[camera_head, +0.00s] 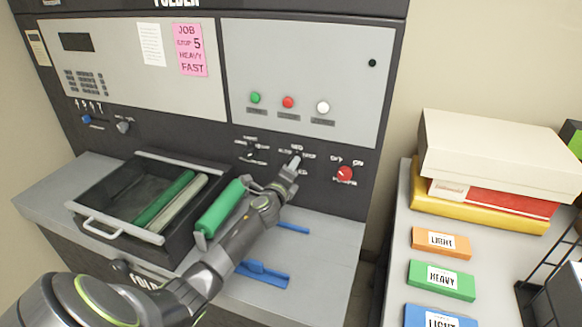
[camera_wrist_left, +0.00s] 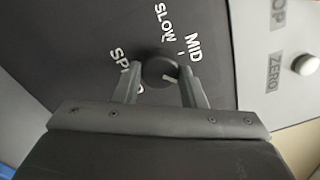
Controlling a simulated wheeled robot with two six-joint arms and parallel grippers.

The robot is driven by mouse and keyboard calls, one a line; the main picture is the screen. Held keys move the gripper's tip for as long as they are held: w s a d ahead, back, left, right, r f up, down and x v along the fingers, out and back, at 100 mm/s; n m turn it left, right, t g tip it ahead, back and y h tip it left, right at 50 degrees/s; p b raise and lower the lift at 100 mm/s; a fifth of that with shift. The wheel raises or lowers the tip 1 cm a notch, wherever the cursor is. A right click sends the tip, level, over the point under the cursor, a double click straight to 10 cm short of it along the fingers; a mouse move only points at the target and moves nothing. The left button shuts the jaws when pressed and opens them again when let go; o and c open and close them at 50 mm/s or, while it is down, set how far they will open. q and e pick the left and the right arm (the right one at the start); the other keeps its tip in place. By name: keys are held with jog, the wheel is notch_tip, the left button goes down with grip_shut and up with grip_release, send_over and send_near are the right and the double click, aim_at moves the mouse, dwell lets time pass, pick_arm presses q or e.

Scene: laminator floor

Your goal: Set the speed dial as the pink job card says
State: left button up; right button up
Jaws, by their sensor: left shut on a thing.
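The pink job card (camera_head: 191,50) on the machine's upper panel reads "JOB", "STOP 5", "HEAVY", "FAST". My left gripper (camera_head: 291,166) reaches the dark lower panel, between a small dial on its left and the red switch on its right. In the left wrist view, its two fingers (camera_wrist_left: 158,88) are closed around the speed dial (camera_wrist_left: 157,68), a round black knob. "SLOW" and "MID" are printed beside the dial, and the "SPEED" label is partly hidden by a finger. A small pale mark shows on the knob's edge; its exact setting is hard to tell. My right gripper is not in view.
A red switch (camera_head: 344,174) marked OFF and ON sits to the right. Green, red and white buttons (camera_head: 322,107) are above. A feed tray (camera_head: 110,232) with rollers stands left. Labelled blocks (camera_head: 441,281) and stacked boxes (camera_head: 487,147) lie on the right-hand table.

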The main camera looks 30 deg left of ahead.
pick_arm(q)
jog(key=shift+m+p, duration=0.3)
jog(key=shift+m, duration=1)
jog(key=shift+f, duration=0.1)
jog(key=o, duration=1)
jog(key=shift+s, duration=0.1)
jog(key=v, duration=1.7)
jog(key=shift+s, duration=0.2)
jog(key=shift+a, duration=0.1)
